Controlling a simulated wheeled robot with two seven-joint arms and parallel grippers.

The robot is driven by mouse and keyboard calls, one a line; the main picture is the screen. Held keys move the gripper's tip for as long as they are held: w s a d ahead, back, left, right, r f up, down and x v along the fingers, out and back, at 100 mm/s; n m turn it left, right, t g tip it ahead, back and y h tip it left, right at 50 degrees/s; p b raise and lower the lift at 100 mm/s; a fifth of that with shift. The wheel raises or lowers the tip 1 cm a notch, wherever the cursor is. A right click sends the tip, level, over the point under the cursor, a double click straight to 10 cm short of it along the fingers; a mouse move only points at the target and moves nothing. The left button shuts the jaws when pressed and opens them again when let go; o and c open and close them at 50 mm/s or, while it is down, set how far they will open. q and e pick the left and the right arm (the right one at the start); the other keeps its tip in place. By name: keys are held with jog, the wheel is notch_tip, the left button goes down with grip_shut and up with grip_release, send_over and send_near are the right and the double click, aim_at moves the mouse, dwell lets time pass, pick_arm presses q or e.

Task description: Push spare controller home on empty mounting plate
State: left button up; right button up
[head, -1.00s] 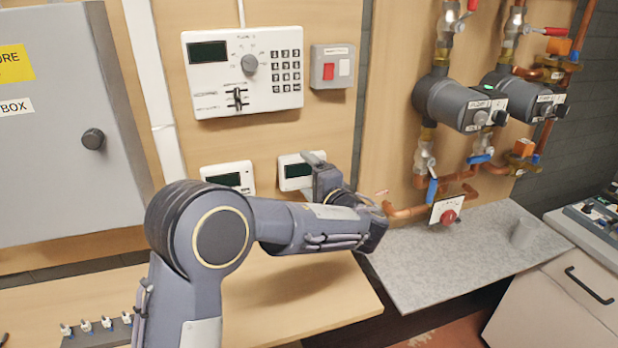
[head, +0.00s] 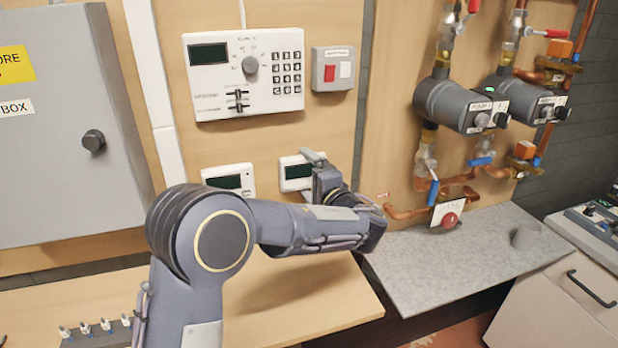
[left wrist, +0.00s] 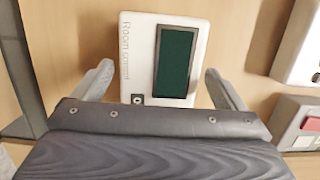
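A white wall controller with a dark screen (head: 296,172) is on the wooden wall board, partly hidden by my left gripper (head: 318,176). In the left wrist view this controller (left wrist: 140,62), lettered "Room comfort", lies between the fingers of my left gripper (left wrist: 160,78). The fingers are spread, with a gap at the controller's left edge; the right finger is close to its right edge. A second white controller (head: 229,180) is on the board just to the left. I cannot tell whether the controller sits flush, and no bare mounting plate shows. My right gripper is out of view.
A large control panel (head: 246,72) and a grey switch box (head: 333,69) are above. A grey cabinet (head: 65,130) is at left; pumps (head: 447,103) and copper pipes are at right. A wooden bench (head: 300,300) and grey shelf (head: 440,262) lie below.

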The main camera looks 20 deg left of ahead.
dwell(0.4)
pick_arm(q)
jog(key=shift+b+v, duration=0.55)
jog(key=shift+v, duration=0.35)
jog(key=s+a+b+v, duration=0.2)
jog(key=b+v, duration=0.2)
jog(key=v, duration=0.8)
jog(key=shift+b, duration=0.3)
